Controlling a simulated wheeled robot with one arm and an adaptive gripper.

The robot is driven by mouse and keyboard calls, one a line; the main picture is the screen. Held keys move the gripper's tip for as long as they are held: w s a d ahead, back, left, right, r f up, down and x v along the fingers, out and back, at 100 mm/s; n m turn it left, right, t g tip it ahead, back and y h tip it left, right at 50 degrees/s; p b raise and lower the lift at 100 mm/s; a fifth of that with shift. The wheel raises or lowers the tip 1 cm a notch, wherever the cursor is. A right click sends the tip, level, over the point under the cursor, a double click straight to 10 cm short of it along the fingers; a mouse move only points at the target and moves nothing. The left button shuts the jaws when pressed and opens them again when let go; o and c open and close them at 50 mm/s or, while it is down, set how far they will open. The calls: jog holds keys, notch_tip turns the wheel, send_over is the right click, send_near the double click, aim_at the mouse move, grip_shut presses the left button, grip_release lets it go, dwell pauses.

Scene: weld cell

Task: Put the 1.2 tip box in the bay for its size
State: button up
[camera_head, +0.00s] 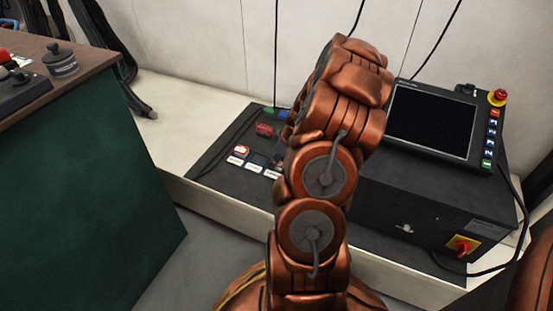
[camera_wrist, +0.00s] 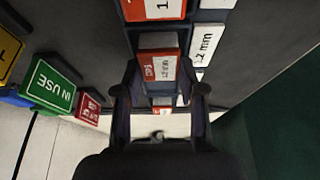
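The 1.2 tip box (camera_wrist: 158,68), small with a red face and a white label that seems to read 1.2 mm, is between the fingers of my gripper (camera_wrist: 160,78) in the wrist view. The fingers appear closed on its two sides. A white 1.2 mm bay label (camera_wrist: 207,45) lies just to the right of it in that view. In the head view my arm hides most of the gripper and the box. I cannot tell how high the box is above the bays.
Another red and white box (camera_wrist: 155,9) sits at the top of the wrist view. A green IN USE sign (camera_wrist: 50,84) and a small red block (camera_wrist: 88,108) lie to the left. In the head view, a controller with a screen (camera_head: 431,119) stands at right; a green-sided bench (camera_head: 90,190) is at left.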

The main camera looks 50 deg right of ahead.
jog(key=o, duration=0.3)
jog(key=shift+o, duration=0.2)
jog(key=shift+r, duration=0.15)
jog(key=p+v, duration=0.4)
jog(key=v, duration=0.8)
jog(key=a+r+g+y, duration=0.15)
jog(key=a+r, duration=0.25)
jog(key=a, duration=0.9)
jog(key=a+r+g, duration=0.2)
jog(key=a+r, duration=0.2)
jog(key=a, duration=0.8)
jog(key=s+a+r+m+g+h, duration=0.1)
jog(key=s+a+r+g, duration=0.1)
jog(key=s+a, duration=0.4)
jog(key=s+a+r+m+g+h, duration=0.1)
jog(key=s+a, duration=0.5)
jog(key=s, duration=0.8)
jog(key=shift+s+a+r+m+g+h, duration=0.3)
jog(key=shift+r+m+g, duration=0.3)
jog(key=shift+r, duration=0.4)
